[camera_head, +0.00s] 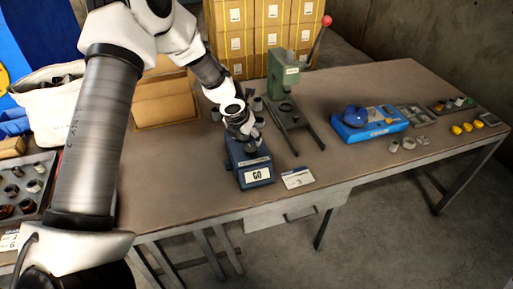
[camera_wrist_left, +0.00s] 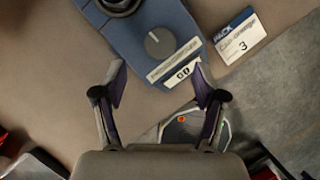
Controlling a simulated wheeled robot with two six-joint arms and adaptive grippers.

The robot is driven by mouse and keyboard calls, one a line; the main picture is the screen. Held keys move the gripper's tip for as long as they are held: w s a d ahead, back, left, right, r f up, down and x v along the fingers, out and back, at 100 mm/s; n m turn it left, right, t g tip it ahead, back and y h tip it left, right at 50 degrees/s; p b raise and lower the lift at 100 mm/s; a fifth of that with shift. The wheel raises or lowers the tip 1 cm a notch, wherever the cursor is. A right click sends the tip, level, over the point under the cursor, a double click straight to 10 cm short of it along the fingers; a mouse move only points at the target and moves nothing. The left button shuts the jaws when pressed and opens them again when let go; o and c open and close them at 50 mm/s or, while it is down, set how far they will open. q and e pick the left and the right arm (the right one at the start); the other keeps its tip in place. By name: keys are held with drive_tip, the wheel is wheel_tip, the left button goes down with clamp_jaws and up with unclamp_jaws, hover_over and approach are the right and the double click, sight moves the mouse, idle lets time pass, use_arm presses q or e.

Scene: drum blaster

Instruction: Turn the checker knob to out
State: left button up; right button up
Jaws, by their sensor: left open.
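The checker is a blue box (camera_head: 252,173) with a white label reading GO, on the bench below my left gripper (camera_head: 247,137). In the left wrist view the checker (camera_wrist_left: 198,34) shows a round grey knob (camera_wrist_left: 160,42) with a pale pointer line, a scale strip and the GO label (camera_wrist_left: 183,72). My left gripper (camera_wrist_left: 158,80) is open, its two fingers apart and empty. The knob lies between and beyond the fingertips in that view. In the head view the gripper hides the knob. My right gripper is not in view.
A card marked PACK (camera_wrist_left: 240,36) lies beside the checker, near the bench's front edge. A green press (camera_head: 283,78) with a red-balled lever stands behind it. A blue tray (camera_head: 370,124) and small parts are to the right. A cardboard box (camera_head: 165,101) stands behind left.

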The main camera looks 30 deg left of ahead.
sight(251, 148)
use_arm(q)
drive_tip(key=p+x, duration=0.1)
drive_tip(key=x, duration=0.6)
drive_tip(key=shift+w+f, duration=0.15)
drive_tip(key=shift+f, duration=0.1)
drive_tip(key=c, duration=1.1)
